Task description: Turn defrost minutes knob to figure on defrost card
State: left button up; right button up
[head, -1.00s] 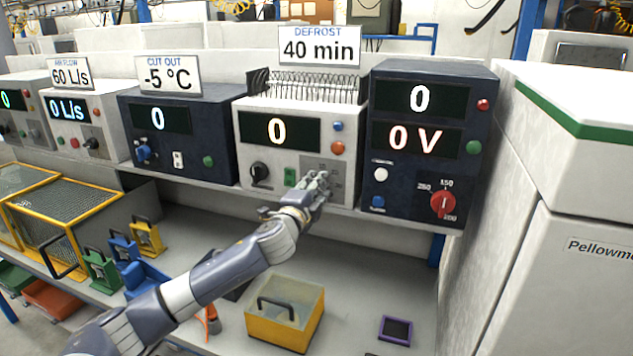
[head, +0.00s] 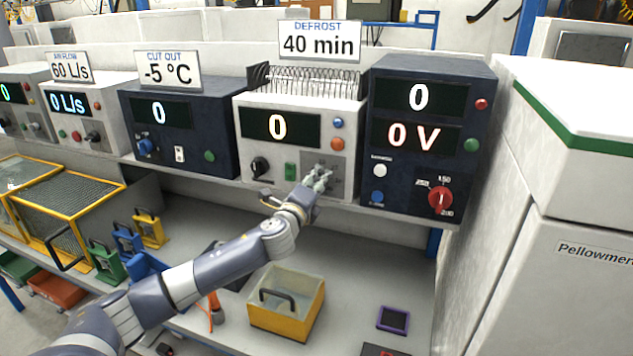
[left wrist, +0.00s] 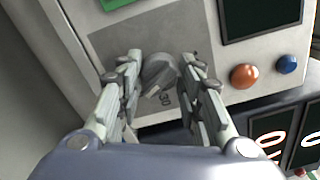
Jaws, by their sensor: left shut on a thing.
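The defrost card (head: 319,41) reads "DEFROST 40 min" and stands above the white unit (head: 243,150), whose display (head: 279,127) shows 0. In the left wrist view a grey knob (left wrist: 159,73) sits on the unit's grey dial plate, with a "30" mark legible beside it. My left gripper (head: 318,181) is at this dial plate and hides the knob in the head view. In the left wrist view its fingers (left wrist: 158,66) are on either side of the knob, shut on it. My right gripper is not in view.
A black knob (head: 259,167) and green switch (head: 291,171) are left of my gripper. A dark unit with a red knob (head: 440,199) stands close on the right. Below are a yellow box (head: 287,322) and a purple-framed item (head: 393,319) on the lower shelf.

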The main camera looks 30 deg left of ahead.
pick_arm(q)
jog(key=o, duration=1.1)
jog(key=shift+c, duration=0.2)
jog(key=v, duration=1.2)
